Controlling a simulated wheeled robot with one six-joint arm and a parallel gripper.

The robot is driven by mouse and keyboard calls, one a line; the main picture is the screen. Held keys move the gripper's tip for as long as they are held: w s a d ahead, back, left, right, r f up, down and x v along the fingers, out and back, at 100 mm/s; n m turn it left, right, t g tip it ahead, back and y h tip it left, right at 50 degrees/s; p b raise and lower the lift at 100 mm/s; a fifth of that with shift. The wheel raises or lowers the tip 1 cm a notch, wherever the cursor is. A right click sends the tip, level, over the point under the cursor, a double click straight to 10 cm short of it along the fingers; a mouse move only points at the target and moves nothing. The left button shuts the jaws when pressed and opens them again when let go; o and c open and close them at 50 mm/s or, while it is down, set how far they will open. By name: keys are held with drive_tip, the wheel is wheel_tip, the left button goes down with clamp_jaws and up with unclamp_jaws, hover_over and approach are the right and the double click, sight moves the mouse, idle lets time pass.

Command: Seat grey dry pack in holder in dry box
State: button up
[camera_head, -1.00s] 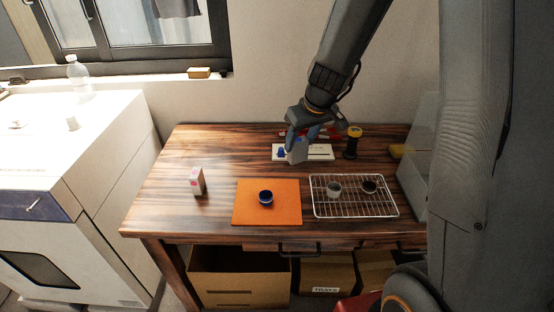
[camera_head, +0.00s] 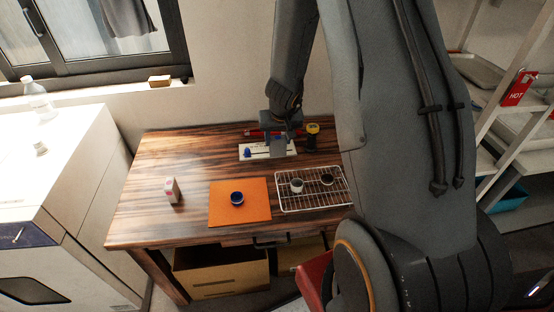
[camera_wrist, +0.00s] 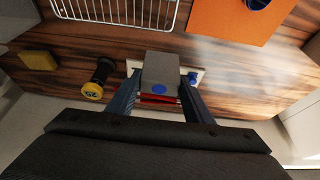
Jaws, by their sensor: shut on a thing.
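The grey dry pack (camera_wrist: 160,72) is a grey block with a blue dot on its end. My gripper (camera_wrist: 162,98) is shut on it, a finger on each side, in the wrist view. In the head view the pack (camera_head: 279,148) hangs from my gripper (camera_head: 281,137), over or just in front of a white plate (camera_head: 250,154) with a small blue part at its left. I cannot tell whether the pack touches the plate. No dry box or holder can be made out for certain; my arm hides the table's right end.
An orange mat (camera_head: 255,210) with a blue cup (camera_head: 237,198), a wire rack (camera_head: 313,206) with two small cups, and a small carton (camera_head: 172,190) are on the table. A black-and-yellow cylinder (camera_head: 312,138) stands right of the pack. Shelves (camera_head: 500,140) stand at right.

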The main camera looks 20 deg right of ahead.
drive_tip(key=shift+f+b, duration=5.05)
drive_tip(key=shift+b, duration=1.55)
drive_tip(key=shift+f, duration=0.2)
drive_tip(key=o, duration=1.1)
drive_tip(key=shift+r, duration=0.1)
